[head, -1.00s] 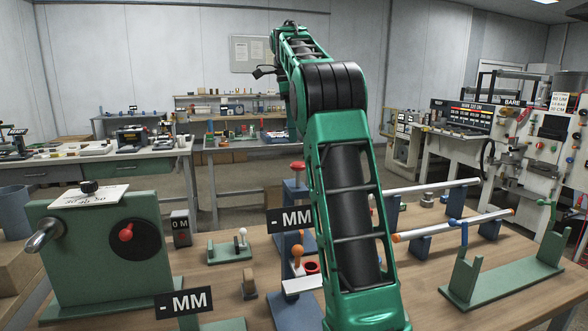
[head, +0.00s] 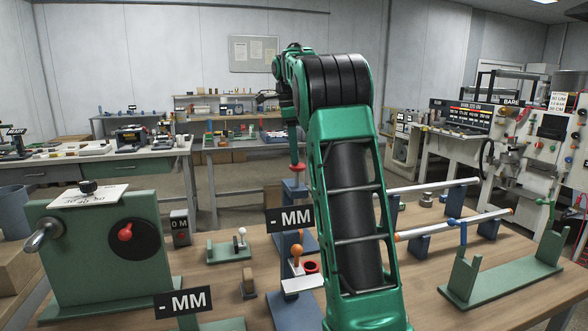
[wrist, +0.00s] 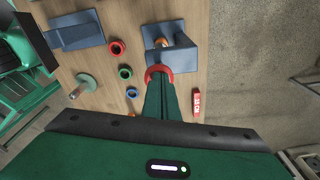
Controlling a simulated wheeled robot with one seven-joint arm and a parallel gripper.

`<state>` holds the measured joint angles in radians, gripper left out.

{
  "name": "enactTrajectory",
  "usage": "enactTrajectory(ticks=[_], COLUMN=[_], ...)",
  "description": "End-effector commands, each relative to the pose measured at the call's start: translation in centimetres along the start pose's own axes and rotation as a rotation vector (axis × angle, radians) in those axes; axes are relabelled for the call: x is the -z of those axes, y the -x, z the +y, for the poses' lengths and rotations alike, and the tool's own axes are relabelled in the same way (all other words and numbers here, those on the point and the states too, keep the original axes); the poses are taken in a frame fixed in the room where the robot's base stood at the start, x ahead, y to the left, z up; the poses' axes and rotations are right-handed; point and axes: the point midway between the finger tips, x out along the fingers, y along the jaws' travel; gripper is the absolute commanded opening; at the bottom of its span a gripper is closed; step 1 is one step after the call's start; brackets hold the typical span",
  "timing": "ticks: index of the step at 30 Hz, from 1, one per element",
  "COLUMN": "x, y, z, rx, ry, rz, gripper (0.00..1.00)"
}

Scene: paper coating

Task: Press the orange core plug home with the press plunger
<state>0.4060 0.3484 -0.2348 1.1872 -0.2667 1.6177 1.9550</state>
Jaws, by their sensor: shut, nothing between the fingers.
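The press is a blue stand (head: 294,190) on the bench, topped by a red round plunger knob (head: 297,166). My gripper (head: 294,152) is shut and empty, its green fingers pointing down right over the knob. In the wrist view the red knob (wrist: 158,70) shows at the fingertips (wrist: 160,82); they look touching or nearly so. The blue press (wrist: 176,50) lies beyond. A small orange-brown part (wrist: 161,42) shows at the press; I cannot tell if it is the core plug. The plunger's lower end is hidden.
A white roll (head: 455,223) lies on blue stands right of my arm. Red (wrist: 117,47), green (wrist: 125,72) and blue (wrist: 132,93) rings lie beside the press. A green winder (head: 80,250) stands left.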

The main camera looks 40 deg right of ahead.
Motion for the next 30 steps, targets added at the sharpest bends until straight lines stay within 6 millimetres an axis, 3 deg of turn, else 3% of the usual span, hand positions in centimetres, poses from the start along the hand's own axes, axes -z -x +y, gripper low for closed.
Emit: enactTrajectory(ticks=[11,24,30], x=[-0.1,-0.6,-0.7], y=[-0.3,-4.7,-4.6], z=[0.0,0.1,0.0], rx=[-0.002,-0.004,-0.003], ry=[0.001,0.002,0.003], rz=[0.000,0.000,0.000], gripper=[0.00,0.00,0.00])
